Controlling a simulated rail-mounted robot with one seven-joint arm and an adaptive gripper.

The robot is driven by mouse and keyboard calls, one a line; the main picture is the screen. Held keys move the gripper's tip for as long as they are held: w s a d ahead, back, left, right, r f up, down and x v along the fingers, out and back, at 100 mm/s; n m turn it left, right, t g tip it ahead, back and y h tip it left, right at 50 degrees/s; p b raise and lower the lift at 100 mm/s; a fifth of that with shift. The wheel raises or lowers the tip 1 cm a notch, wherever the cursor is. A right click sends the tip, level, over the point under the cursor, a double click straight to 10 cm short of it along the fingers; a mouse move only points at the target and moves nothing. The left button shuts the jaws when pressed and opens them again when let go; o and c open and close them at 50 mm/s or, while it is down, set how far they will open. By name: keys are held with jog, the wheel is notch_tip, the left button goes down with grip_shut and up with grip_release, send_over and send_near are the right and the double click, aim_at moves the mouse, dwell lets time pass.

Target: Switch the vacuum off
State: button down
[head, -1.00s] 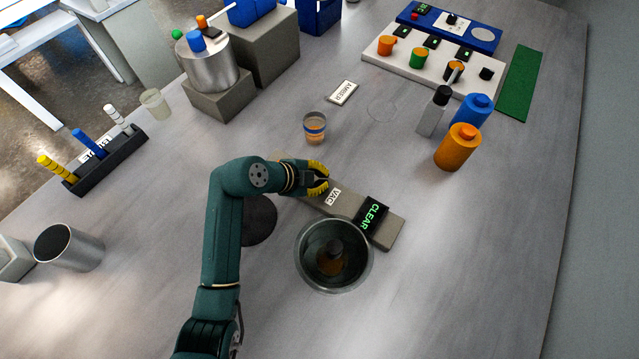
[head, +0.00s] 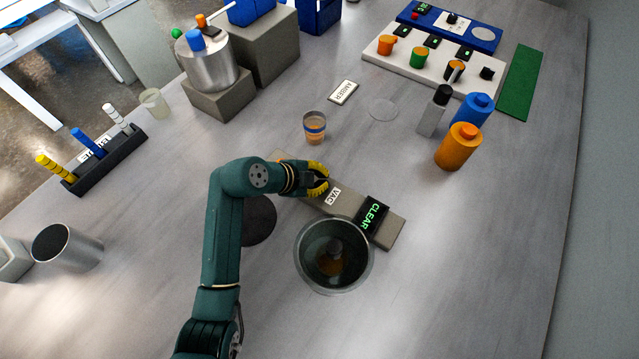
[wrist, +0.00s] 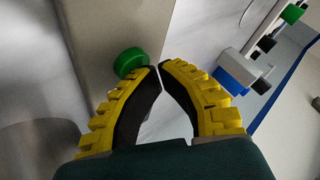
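The grey vacuum box (head: 390,230) lies on the table, with a white VAC label (head: 332,195) and a dark display (head: 371,215) reading CLEAR in green. My gripper (head: 324,181) is low over the box's left end, beside the VAC label. In the wrist view, a round green knob (wrist: 130,61) stands on the box face (wrist: 105,35). My gripper's yellow-and-black fingers (wrist: 165,65) have their tips nearly together, with nothing seen between them. The left fingertip is right beside the knob; I cannot tell if they touch. The knob is hidden in the head view.
A clear chamber (head: 297,262) with contents stands against the box's front side. A dark round disc (head: 259,222) lies behind my arm. Bottles (head: 457,148) stand farther right. The table's right front is clear.

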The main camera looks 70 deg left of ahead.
jog(key=shift+f, duration=0.4)
jog(key=shift+r, duration=0.35)
jog(key=shift+r+p, duration=0.15)
jog(key=shift+p, duration=0.2)
notch_tip(320, 180, up, 6)
jog(key=p, duration=0.4)
